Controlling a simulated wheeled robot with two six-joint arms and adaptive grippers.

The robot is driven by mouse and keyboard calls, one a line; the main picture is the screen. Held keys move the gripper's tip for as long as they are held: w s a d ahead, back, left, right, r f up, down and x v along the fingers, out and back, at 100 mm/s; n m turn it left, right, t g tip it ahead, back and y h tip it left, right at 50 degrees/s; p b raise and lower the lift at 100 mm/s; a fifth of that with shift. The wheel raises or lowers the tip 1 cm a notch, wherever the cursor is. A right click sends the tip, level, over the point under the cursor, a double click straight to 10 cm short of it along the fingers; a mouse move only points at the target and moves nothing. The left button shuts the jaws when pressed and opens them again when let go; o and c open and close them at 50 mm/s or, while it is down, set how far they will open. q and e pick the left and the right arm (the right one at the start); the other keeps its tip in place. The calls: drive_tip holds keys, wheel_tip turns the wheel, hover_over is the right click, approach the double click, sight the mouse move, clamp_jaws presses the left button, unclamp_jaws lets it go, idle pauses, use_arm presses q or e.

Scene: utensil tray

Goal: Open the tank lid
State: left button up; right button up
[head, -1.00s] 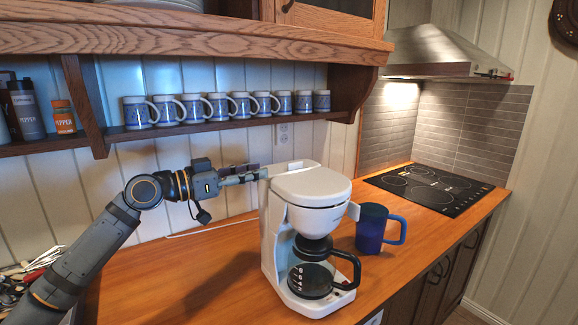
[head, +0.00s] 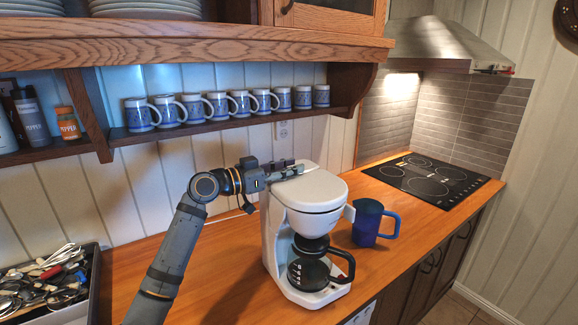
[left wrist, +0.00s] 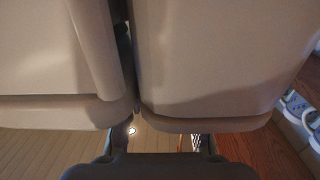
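A white coffee maker (head: 276,238) stands upright on the counter. Its rounded lid (head: 312,188) lies flat and looks shut; a raised part of the tank shows behind it. My left gripper (head: 287,170) is at the back left of the machine's top, its fingers level and pointing right. In the left wrist view, pale panels of the coffee maker (left wrist: 205,55) fill the upper part, split by a dark narrow gap. The left gripper (left wrist: 165,141) shows there with its fingers apart and nothing visible between them. I cannot tell whether a finger touches the lid. My right gripper is out of view.
A glass carafe (head: 308,273) sits in the machine. A blue jug (head: 366,222) stands close to its right. Several mugs (head: 190,108) line the shelf (head: 230,125) above my arm. A utensil tray (head: 94,290) is at left. The counter (head: 225,290) in front is mostly clear.

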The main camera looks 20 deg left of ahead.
use_arm(q)
drive_tip(key=shift+c, duration=0.4)
clamp_jaws()
